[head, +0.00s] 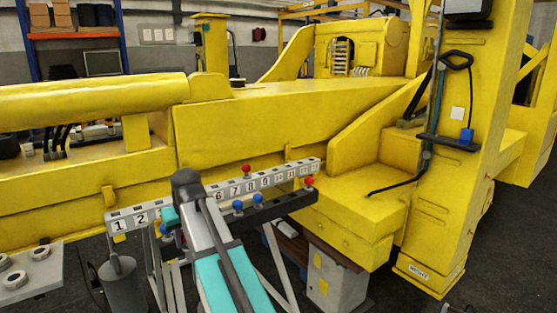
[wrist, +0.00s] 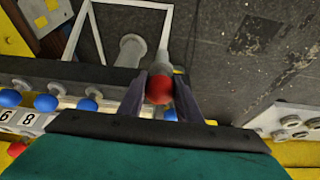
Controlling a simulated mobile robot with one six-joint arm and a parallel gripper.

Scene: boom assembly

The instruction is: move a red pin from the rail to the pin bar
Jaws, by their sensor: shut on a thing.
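My gripper (wrist: 161,88) is shut on the red ball head of a red pin (wrist: 159,89) in the wrist view. The pin's grey shank points away from the camera, by the dark bar (wrist: 60,70); I cannot tell if it touches the bar. Blue pins (wrist: 46,103) sit along this dark bar. The pale numbered bar (wrist: 38,122) runs beside it, with a red pin (wrist: 16,148) at the lower left.
The dark bar (head: 285,207) with blue pins (head: 258,199) lies in front of the numbered bar. A big yellow boom (head: 260,125) stands close behind. A grey plate with round parts (head: 28,275) is at the lower left. A grey cylinder (head: 121,285) stands near it.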

